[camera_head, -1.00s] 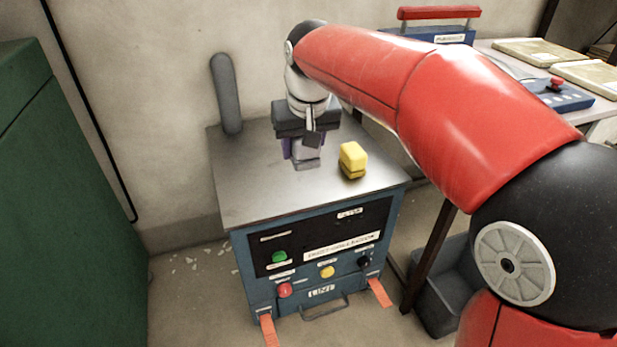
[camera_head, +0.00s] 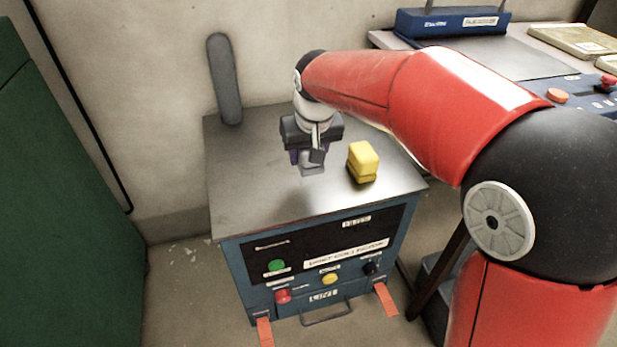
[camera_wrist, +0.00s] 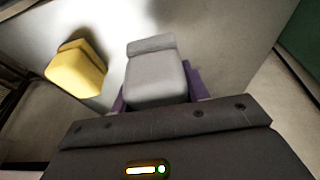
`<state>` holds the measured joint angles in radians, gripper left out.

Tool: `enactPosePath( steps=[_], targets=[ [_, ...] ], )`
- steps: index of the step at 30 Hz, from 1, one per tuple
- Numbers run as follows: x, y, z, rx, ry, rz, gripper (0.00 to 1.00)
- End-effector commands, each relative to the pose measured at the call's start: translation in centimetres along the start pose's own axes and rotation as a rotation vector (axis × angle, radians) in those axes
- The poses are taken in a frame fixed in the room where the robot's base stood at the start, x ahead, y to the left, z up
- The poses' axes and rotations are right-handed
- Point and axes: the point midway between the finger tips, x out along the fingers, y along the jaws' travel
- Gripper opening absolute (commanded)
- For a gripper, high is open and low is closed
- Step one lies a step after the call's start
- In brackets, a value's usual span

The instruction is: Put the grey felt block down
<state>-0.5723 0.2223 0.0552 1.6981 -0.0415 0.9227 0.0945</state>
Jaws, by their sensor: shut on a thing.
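The grey felt block (camera_wrist: 154,78) is held between the purple fingers of my gripper (camera_wrist: 156,97) in the wrist view. In the head view the block (camera_head: 312,167) shows just below my gripper (camera_head: 308,157), over the metal top of the blue cabinet (camera_head: 250,190). A soft shadow lies on the top in front of the block. Whether the block's underside touches the top is hard to tell.
A yellow block (camera_head: 362,161) stands on the cabinet top just right of my gripper; it also shows in the wrist view (camera_wrist: 77,68). A grey upright post (camera_head: 224,80) rises at the back left. The front left of the top is clear.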

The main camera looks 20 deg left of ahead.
Motion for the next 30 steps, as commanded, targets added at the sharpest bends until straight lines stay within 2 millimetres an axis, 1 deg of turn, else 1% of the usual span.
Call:
enactPosePath(
  steps=[1,3,8,12,15,18,25,28,29,30],
  targets=[
    [1.0,0.0,0.3,0.0,-0.002,0.0,0.17],
    [1.8,0.0,0.6,0.0,-0.001,0.0,0.17],
    [3.0,0.0,0.9,0.0,0.0,0.001,0.17],
    [5.1,0.0,1.6,0.0,-0.003,0.001,0.17],
    [6.3,0.0,2.0,0.0,-0.002,0.001,0.17],
    [6.7,0.0,2.1,0.0,0.001,0.0,0.17],
    [6.7,0.0,2.0,0.0,0.002,0.0,0.17],
    [7.0,0.1,2.2,0.0,0.001,0.0,0.17],
    [6.9,0.0,2.1,0.0,0.001,0.0,0.49],
    [6.9,0.0,2.1,0.0,0.001,0.0,0.54]
  ],
)
